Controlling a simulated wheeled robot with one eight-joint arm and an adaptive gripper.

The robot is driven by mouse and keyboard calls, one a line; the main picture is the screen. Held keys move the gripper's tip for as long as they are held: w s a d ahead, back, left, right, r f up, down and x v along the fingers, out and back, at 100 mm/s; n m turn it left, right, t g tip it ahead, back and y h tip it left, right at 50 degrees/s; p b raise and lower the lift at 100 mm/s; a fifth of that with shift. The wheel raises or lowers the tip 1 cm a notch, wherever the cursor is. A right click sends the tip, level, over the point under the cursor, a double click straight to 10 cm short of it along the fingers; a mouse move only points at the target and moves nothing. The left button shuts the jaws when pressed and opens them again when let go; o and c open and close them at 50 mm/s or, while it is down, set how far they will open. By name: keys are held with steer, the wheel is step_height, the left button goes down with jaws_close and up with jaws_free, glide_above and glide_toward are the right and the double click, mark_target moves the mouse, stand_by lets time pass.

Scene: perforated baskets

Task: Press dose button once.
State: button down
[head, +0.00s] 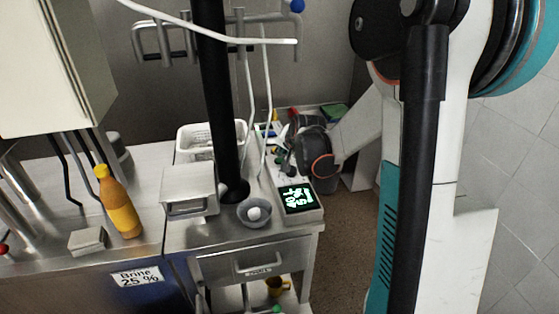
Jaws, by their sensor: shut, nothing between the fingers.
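A pale device with a lit green display (298,198) stands at the right front corner of the steel counter. It is the likely dosing unit, but I cannot make out a dose button on it. My gripper (284,168) is just behind the display, over the rear part of the device. It looks shut and empty. Its fingertips are small and dark, so I cannot tell whether they touch anything. My wrist hides part of what lies behind the device.
A grey bowl with a white round thing (254,213) stands left of the display. A steel box (189,186), white perforated basket (190,137) and orange bottle (119,204) stand farther left. Pipes rise behind. Floor (345,245) is open right of the counter.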

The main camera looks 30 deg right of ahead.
mark_target(282, 159)
steer(key=shift+f+b, duration=0.35)
steer(key=shift+f, duration=0.1)
stand_by(0.7)
steer(key=shift+r, duration=0.1)
steer(key=shift+r+p, duration=0.6)
steer(key=shift+r, duration=0.2)
steer(key=shift+r+p, duration=1.8)
steer(key=shift+r, duration=0.75)
